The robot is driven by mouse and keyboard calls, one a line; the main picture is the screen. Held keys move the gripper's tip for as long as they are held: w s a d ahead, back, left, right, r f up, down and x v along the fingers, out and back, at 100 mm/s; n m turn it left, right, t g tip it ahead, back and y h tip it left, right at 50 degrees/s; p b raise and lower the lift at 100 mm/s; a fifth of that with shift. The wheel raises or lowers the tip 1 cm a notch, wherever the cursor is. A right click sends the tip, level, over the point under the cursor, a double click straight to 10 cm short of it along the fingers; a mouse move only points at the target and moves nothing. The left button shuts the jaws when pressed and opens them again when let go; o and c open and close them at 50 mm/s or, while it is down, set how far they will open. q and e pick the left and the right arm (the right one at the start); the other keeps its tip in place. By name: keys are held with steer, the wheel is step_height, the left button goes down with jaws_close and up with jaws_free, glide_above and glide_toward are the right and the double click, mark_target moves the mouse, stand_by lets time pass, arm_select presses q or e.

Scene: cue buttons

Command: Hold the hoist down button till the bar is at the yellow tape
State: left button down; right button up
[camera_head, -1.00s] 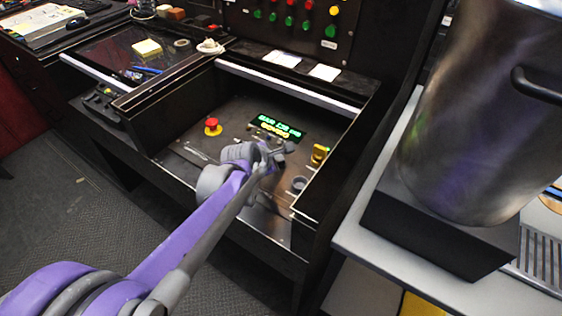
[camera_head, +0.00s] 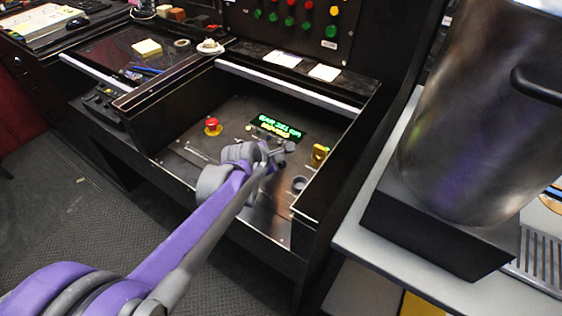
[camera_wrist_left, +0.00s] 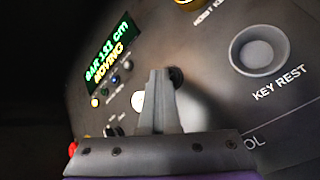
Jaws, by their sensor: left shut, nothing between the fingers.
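My left gripper (camera_head: 282,150) reaches in from the left over the dark control panel (camera_head: 235,115), its fingers closed and empty. In the left wrist view its closed fingertips (camera_wrist_left: 158,78) are down at the panel, beside a dark round button (camera_wrist_left: 176,77) and a pale round one (camera_wrist_left: 138,101). I cannot tell for sure which button they touch. The lit display (camera_head: 276,128) also shows in the left wrist view (camera_wrist_left: 108,55), where it seems to read "BAR 353 cm" and "MOVING". The bar and the yellow tape are not seen. My right gripper is not in view.
A red mushroom button (camera_head: 212,126) is left on the panel and a yellow switch (camera_head: 319,154) right. The key rest cup (camera_wrist_left: 258,50) is close right of the fingers. Raised walls border the panel. A large metal pot (camera_head: 470,120) stands to the right.

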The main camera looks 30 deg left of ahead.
arm_select(q)
steer(key=shift+r, duration=0.1)
steer(key=shift+r+p, duration=0.55)
steer(key=shift+r, duration=0.15)
steer(key=shift+r, duration=0.1)
steer(key=shift+r+p, duration=1.7)
steer(key=shift+r, duration=0.75)
